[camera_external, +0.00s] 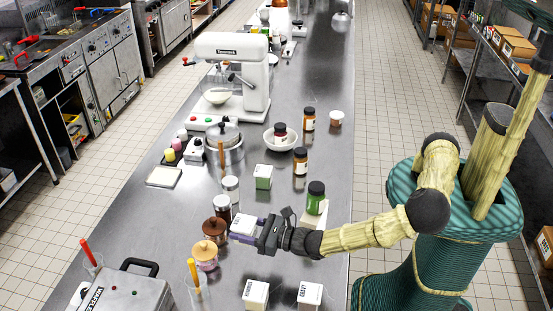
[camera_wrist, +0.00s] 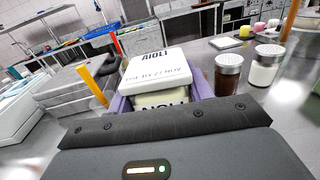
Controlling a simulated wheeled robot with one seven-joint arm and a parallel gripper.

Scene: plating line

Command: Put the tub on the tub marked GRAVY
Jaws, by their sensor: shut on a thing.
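Whether the held tub touches anything beneath is hidden.
Another white-lidded tub (camera_external: 255,293) stands left of the GRAVY tub; its label is unclear. A metal appliance (camera_external: 120,292) is at the lower left.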

